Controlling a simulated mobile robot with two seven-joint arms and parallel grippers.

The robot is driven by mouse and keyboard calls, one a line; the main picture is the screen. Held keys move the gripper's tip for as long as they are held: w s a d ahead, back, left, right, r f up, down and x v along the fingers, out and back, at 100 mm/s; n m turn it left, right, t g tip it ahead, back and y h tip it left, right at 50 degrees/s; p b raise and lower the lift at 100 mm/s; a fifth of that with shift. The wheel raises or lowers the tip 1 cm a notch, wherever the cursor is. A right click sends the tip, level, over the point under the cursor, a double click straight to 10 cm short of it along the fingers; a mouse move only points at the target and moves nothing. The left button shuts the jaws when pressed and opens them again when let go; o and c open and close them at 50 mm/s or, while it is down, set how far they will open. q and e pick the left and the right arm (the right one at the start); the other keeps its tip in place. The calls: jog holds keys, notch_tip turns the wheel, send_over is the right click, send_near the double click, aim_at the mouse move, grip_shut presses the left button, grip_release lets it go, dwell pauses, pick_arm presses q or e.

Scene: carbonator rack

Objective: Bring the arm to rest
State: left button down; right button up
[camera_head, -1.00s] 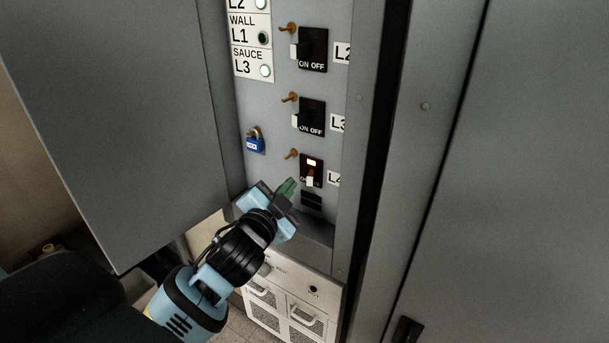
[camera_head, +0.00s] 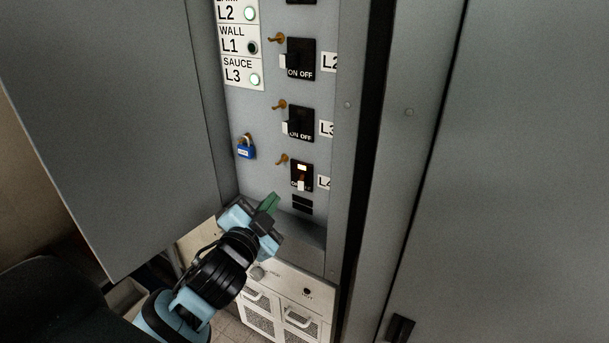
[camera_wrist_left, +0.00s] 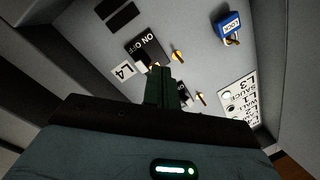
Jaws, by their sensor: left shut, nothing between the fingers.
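My left gripper (camera_head: 269,203) is shut and empty in the head view. Its green fingertips are in front of the lower part of the grey switch panel (camera_head: 262,115), below and left of the L4 switch (camera_head: 302,176). In the left wrist view the shut fingers (camera_wrist_left: 163,76) point at the panel, and the L4 switch (camera_wrist_left: 148,50) shows just beyond them. I cannot tell the exact gap to the panel. My right gripper is not in view.
A blue padlock (camera_head: 246,148) hangs on the panel's left side. The L3 switch (camera_head: 300,122) and L2 switch (camera_head: 300,60) sit above L4, with brass toggles beside them. A large grey door (camera_head: 110,120) stands open on the left. A white vented unit (camera_head: 290,300) is below.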

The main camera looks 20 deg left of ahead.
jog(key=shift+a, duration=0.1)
pick_arm(q)
jog(key=s+d+f+n+g+h, duration=0.15)
jog(key=s+f, duration=0.25)
jog(key=f, duration=0.6)
jog(key=s+d+f+n+g+h, duration=0.1)
jog(key=s+d+f+g, duration=0.3)
jog(key=f, duration=0.7)
jog(key=s+d+f+n+g+h, duration=0.1)
jog(key=s+d+f+n+g, duration=0.2)
jog(key=s+f, duration=1.1)
jog(key=s, duration=0.3)
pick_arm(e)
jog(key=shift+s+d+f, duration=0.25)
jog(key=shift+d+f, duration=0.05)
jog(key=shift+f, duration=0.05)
